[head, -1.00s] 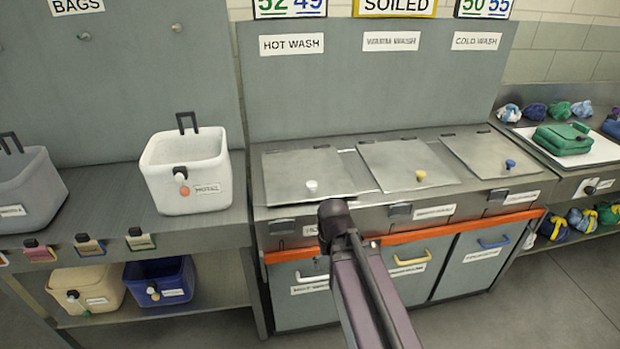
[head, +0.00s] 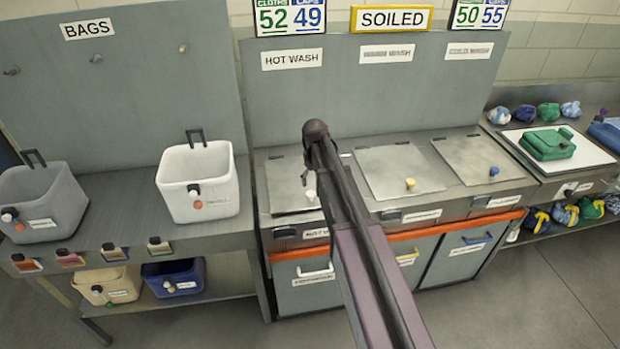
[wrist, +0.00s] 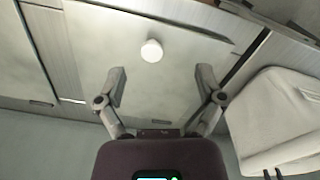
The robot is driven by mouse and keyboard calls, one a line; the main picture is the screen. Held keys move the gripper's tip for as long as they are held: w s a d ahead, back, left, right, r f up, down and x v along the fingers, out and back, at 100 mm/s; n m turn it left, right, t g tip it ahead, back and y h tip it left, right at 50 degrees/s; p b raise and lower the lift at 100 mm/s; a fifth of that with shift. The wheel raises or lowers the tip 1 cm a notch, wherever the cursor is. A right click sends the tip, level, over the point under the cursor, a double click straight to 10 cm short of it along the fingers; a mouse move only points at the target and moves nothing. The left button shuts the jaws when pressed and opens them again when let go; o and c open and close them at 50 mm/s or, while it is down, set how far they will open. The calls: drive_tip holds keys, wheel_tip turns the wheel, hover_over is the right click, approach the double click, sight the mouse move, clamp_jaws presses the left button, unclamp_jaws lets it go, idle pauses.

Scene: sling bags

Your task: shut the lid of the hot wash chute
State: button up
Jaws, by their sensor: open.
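The hot wash chute lid (head: 288,185) is a flat grey plate under the HOT WASH sign. It lies nearly level, with a dark line along its front edge; I cannot tell whether it is fully shut. Its white knob (head: 311,195) shows just left of my arm. In the wrist view the lid (wrist: 110,45) and knob (wrist: 152,50) fill the upper middle. My gripper (wrist: 161,86) is open and empty, its fingers spread over the lid, with the knob ahead and between them, not touching.
The other two lids (head: 400,170) (head: 478,160), with yellow and blue knobs, lie flat to the right. A white bin (head: 198,185) stands on the left counter, near the chute. A grey back panel (head: 370,95) rises behind the lids. A green bag (head: 547,144) lies far right.

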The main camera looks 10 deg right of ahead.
wheel_tip(320, 180, up, 4)
drive_tip(key=p, duration=0.3)
hover_over(311, 193)
drive_tip(key=shift+w+n, duration=0.2)
drive_tip(key=shift+n, duration=0.2)
wheel_tip(311, 193, down, 14)
drive_tip(key=b, duration=1.4)
drive_tip(key=shift+r, duration=0.15)
clamp_jaws()
drive_tip(key=c, duration=1.2)
unclamp_jaws()
